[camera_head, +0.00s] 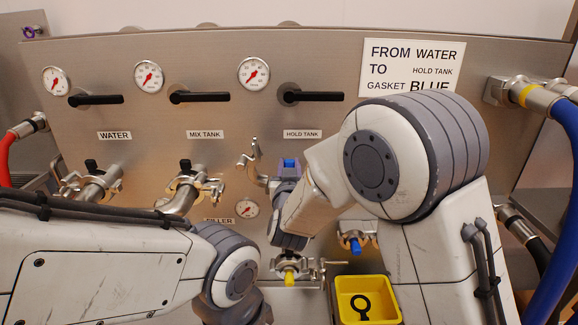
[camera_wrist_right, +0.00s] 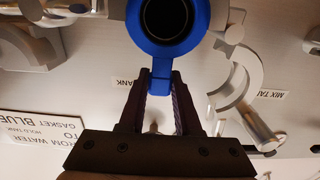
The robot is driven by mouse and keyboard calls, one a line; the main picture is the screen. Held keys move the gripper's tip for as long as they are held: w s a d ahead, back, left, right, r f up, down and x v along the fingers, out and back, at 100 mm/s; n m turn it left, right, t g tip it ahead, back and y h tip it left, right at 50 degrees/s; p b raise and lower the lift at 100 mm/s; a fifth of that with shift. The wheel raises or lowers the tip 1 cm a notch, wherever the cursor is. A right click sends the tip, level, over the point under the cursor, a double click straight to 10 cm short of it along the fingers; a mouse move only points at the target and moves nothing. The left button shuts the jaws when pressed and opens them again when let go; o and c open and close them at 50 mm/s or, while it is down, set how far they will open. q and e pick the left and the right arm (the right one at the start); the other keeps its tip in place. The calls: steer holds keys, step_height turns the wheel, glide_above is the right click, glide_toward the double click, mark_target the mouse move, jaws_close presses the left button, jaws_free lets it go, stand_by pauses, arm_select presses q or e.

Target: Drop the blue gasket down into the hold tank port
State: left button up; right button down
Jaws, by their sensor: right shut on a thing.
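The blue gasket (camera_wrist_right: 165,51) is a ring with a tab, seen in the right wrist view. My right gripper (camera_wrist_right: 163,80) is shut on the tab. A dark round opening with a pale rim shows through the ring; I cannot tell whether the gasket touches it. In the head view a bit of blue (camera_head: 289,163) shows at my right gripper (camera_head: 288,178), below the hold tank label (camera_head: 302,134). My right gripper hides most of the port there. An open clamp (camera_head: 254,162) hangs beside it. My left arm reaches in low from the left; its gripper is out of view.
A yellow tray (camera_head: 392,312) holds a black ring (camera_head: 361,306). Capped fittings, one blue (camera_head: 355,246) and one yellow (camera_head: 290,278), sit low on the panel. Water (camera_head: 98,184) and mix tank (camera_head: 186,190) outlets stand left. A blue hose (camera_head: 562,190) hangs right.

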steer(key=c, duration=0.5)
jaws_free()
steer(key=shift+f, duration=0.1)
steer(key=s+b, duration=0.2)
steer(key=s, duration=0.8)
steer(key=shift+s, duration=0.25)
